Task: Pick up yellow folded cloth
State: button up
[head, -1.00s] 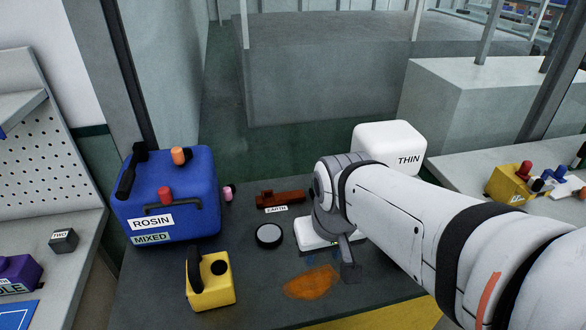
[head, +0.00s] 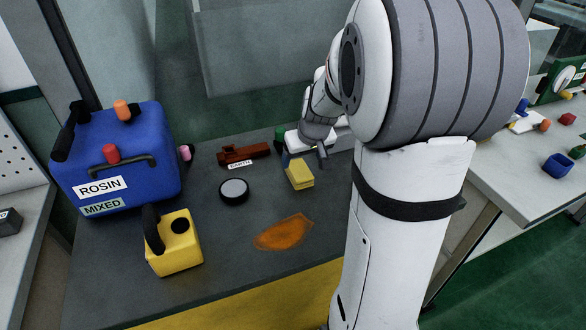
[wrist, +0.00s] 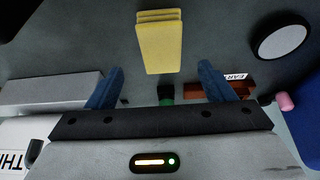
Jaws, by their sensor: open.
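The yellow folded cloth (head: 300,174) lies on the dark bench top, right of the round black-rimmed disc. In the wrist view the cloth (wrist: 160,42) shows as a layered yellow block just beyond the fingertips, centred between them.
A blue ROSIN container (head: 120,165) and a yellow can (head: 174,243) stand at the left. A round disc (head: 234,191), a brown EARTH item (head: 243,153) and an orange stain (head: 284,232) are near the cloth.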

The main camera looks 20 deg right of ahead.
aim_at(299, 169)
jog(key=x, duration=0.6)
jog(key=shift+s+a+f, duration=0.1)
jog(key=shift+s+f, duration=0.05)
jog(key=shift+s, duration=0.1)
jog(key=shift+c, duration=0.3)
jog(key=c, duration=1)
notch_tip(299, 169, up, 28)
jog(key=p, duration=0.3)
